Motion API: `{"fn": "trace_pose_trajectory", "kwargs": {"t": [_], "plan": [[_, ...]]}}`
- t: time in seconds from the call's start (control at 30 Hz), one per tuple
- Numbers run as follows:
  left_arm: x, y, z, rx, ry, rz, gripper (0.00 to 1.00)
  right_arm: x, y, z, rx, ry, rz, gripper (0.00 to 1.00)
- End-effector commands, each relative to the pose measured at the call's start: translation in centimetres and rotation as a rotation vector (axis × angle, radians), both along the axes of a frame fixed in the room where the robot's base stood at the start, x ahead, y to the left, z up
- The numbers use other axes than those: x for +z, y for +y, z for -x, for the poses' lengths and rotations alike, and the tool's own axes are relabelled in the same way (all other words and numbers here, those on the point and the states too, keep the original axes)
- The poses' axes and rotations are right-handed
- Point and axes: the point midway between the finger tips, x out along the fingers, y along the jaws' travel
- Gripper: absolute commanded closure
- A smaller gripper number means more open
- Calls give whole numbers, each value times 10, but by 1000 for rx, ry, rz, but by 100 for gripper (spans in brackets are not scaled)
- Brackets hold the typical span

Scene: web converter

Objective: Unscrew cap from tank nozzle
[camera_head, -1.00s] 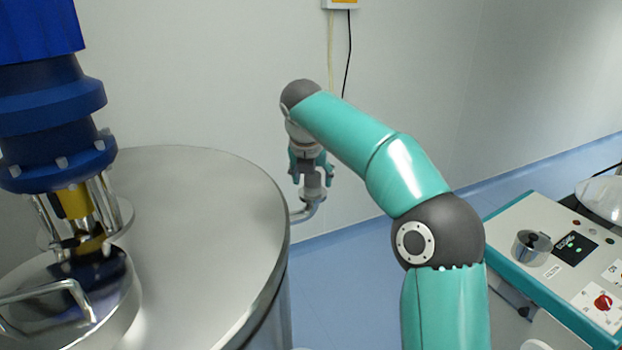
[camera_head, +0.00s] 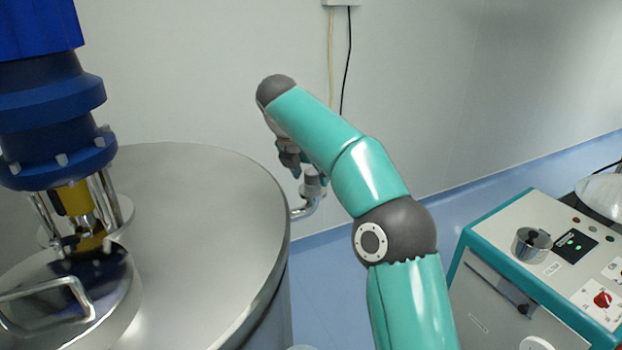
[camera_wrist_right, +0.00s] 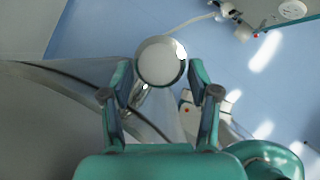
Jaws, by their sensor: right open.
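The tank (camera_head: 200,215) is a large steel vessel at the left of the head view. Its nozzle (camera_head: 309,207) is a bent pipe at the right side, rising to an upright end with a grey cap (camera_head: 313,183). In the right wrist view the cap (camera_wrist_right: 161,61) is a round pale disc between the fingertips. My right gripper (camera_wrist_right: 160,72) is open, with a finger on either side of the disc and small visible gaps. In the head view my right gripper (camera_head: 305,174) is at the cap, partly hidden by my wrist. My left gripper is not in view.
A blue motor unit (camera_head: 55,120) and a hatch with a handle (camera_head: 60,300) stand on the tank top. A control cabinet (camera_head: 555,270) with knobs is at the right. Blue floor lies between tank and cabinet. A white wall is behind.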

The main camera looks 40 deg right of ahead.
Motion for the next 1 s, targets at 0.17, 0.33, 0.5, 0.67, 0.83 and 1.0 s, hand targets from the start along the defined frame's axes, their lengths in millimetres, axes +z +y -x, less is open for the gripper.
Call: {"fn": "trace_pose_trajectory", "kwargs": {"t": [0.17,0.33,0.5,0.67,0.83,1.0], "plan": [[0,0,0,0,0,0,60,0,0,0,-23,0,0,39],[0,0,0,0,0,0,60,0,0,-1,-40,0,1,39],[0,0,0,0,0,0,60,0,1,-3,-146,-1,1,39],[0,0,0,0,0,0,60,0,1,-3,-196,-1,1,39],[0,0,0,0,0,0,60,0,1,-3,-196,-1,1,39],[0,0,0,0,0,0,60,0,1,-2,-195,0,1,68]]}}
